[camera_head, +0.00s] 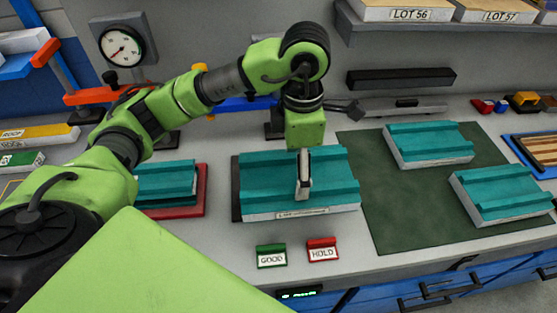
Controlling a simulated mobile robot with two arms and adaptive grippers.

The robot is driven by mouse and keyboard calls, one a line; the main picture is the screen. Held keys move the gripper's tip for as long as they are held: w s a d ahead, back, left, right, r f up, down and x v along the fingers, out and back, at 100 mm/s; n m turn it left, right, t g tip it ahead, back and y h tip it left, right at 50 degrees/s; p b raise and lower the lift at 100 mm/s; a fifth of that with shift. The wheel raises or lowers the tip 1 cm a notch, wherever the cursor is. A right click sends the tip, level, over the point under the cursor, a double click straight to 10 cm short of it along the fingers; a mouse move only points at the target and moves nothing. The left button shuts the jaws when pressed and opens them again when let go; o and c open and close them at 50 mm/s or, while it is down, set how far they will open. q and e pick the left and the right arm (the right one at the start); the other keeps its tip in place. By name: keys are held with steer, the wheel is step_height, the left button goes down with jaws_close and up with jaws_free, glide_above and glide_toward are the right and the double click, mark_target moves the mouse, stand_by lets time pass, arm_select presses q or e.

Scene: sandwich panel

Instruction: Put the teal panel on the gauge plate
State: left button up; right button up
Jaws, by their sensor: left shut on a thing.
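My left gripper (304,192) points down at the middle of a teal ribbed panel (335,170) with a pale, labelled front edge. It is shut on this panel. The panel lies level over a dark plate (236,190), whose edge shows at its left; I take this for the gauge plate. I cannot tell whether the panel touches the plate or hangs just above it. Two more teal panels (428,143) (503,191) lie on a dark green mat (385,222) at the right. Another teal panel (165,182) lies on a red tray (203,200) at the left, partly hidden by my arm. My right gripper is not in view.
A dial gauge (123,47) stands at the back left. A green GOOD sign (271,256) and a red HOLD sign (322,249) stand at the bench front. LOT boxes (408,13) sit on a shelf at the back right. The mat has bare room between its panels.

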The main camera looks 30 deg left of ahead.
mark_target(291, 155)
arm_select(q)
steer(key=w+a, duration=0.1)
steer(key=w+a+f+p, duration=0.1)
steer(key=w+a, duration=0.1)
steer(key=shift+w+a+f, duration=0.1)
steer(key=shift+w+f, duration=0.15)
steer(key=shift+f, duration=0.1)
steer(key=w+a+f+p, duration=0.1)
steer(key=f, duration=0.2)
steer(key=w+a+f+p, duration=0.1)
steer(key=f+p, duration=0.1)
steer(key=f, duration=0.1)
steer(key=w+a+f+p, duration=0.1)
steer(key=w+f, duration=0.1)
steer(key=f, duration=0.1)
steer(key=shift+a+f, duration=0.1)
steer(key=shift+a, duration=0.2)
steer(key=shift+f, duration=0.3)
steer(key=o, duration=1.4)
steer(key=shift+c, duration=0.2)
